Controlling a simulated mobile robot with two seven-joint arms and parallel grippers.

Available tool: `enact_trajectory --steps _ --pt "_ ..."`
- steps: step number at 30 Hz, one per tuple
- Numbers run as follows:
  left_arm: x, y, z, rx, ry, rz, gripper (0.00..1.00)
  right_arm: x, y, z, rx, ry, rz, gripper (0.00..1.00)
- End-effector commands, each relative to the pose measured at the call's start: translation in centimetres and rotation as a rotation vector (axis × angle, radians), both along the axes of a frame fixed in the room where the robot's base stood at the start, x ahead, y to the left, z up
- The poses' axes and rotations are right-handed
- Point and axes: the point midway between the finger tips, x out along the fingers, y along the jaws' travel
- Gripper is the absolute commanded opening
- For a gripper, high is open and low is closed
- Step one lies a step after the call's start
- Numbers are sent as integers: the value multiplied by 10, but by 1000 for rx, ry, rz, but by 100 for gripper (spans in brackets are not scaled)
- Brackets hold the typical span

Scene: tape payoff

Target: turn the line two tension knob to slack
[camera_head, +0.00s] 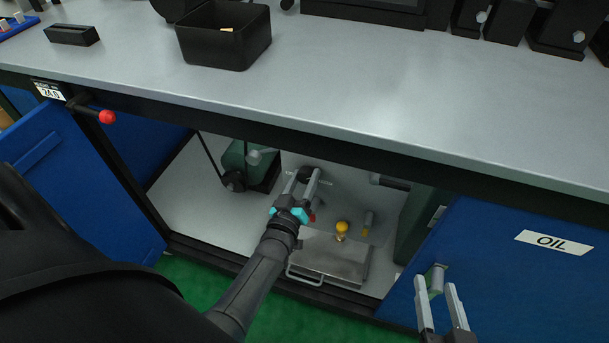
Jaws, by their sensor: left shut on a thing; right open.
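My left gripper (303,186) reaches into the open cabinet under the bench. It is shut on a dark round knob (306,173) at the back, partly hidden between its fingers. I cannot read a label showing whether this is the line two tension knob, nor its setting. My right gripper (441,306) is open and empty in front of the blue door marked OIL (500,270), close to that door's small handle (437,278).
A metal tray (325,262) with a yellow knob-like piece (342,228) lies below my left gripper. A green motor-like unit (236,160) stands left inside. An open blue door (75,185) and red-tipped lever (106,117) are at left. The grey benchtop (350,85) is mostly clear around a black bin (222,45).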

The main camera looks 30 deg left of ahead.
Motion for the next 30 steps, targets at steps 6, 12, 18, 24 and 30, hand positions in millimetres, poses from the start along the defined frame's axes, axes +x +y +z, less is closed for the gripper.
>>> enact_trajectory --steps 6,12,18,24,30 --pt "-1 0 0 -203 -45 -1 0 0 -9 -4 -52 85 -3 50" --pt "-1 0 0 -387 -90 -1 0 -1 -14 -7 -78 131 -6 50" --pt "-1 0 -1 -569 -134 0 0 -2 -15 -8 -86 147 -6 50" --pt "-1 0 -2 -727 -171 -1 0 -1 -15 -8 -83 141 -6 50" --pt "-1 0 -1 -844 -200 0 0 0 -13 -7 -74 122 -7 50"
